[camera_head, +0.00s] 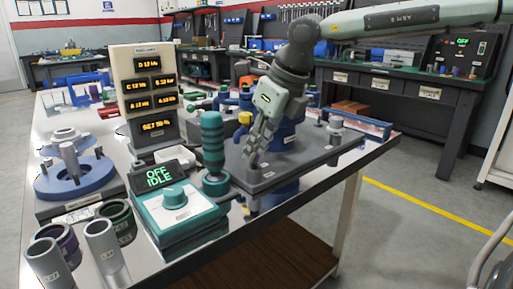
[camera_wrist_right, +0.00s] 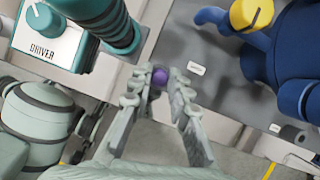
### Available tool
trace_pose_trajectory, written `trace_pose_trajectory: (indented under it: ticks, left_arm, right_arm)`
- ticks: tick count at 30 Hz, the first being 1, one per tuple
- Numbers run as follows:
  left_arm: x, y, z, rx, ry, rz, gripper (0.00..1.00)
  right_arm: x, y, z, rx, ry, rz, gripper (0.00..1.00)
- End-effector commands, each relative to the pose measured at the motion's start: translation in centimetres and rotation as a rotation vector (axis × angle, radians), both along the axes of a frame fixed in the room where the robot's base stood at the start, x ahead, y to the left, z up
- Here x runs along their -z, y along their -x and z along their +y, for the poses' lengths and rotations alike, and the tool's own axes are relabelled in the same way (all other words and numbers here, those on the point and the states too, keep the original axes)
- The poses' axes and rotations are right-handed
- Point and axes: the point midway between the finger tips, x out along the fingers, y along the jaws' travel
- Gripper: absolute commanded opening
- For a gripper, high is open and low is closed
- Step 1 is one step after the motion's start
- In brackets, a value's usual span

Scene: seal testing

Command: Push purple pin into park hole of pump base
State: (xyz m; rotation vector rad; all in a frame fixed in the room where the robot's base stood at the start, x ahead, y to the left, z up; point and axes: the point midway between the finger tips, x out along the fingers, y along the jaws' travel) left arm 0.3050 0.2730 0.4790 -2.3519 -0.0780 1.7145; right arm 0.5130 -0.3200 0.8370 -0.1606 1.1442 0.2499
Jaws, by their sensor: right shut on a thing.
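My right gripper (camera_head: 252,155) points down over the near left part of the dark grey pump base (camera_head: 290,170). In the right wrist view the purple pin (camera_wrist_right: 159,77) sits between the fingertips of the gripper (camera_wrist_right: 157,84), which is shut on it. Only the pin's rounded purple top shows clearly; its lower end and the hole under it are hidden, so I cannot tell how deep it sits. The pump base also shows in the wrist view (camera_wrist_right: 205,85), with small white labels. My left gripper is not in view.
A teal driver box (camera_head: 175,210) with a screen reading "OFF IDLE" and a teal ribbed handle (camera_head: 212,145) stand left of the gripper. A blue pump body with a yellow cap (camera_wrist_right: 250,14) stands right in the wrist view. Grey cylinders (camera_head: 103,245) are at front left.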

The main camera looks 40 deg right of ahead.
Motion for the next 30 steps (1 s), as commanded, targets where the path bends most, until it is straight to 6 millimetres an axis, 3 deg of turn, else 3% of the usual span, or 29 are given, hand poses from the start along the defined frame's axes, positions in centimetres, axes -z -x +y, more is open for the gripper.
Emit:
trace_pose_trajectory:
  ticks: [30]
  left_arm:
    - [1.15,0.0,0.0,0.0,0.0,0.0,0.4]
  right_arm:
    - [0.97,0.02,0.03,0.0,-0.001,0.001,0.0]
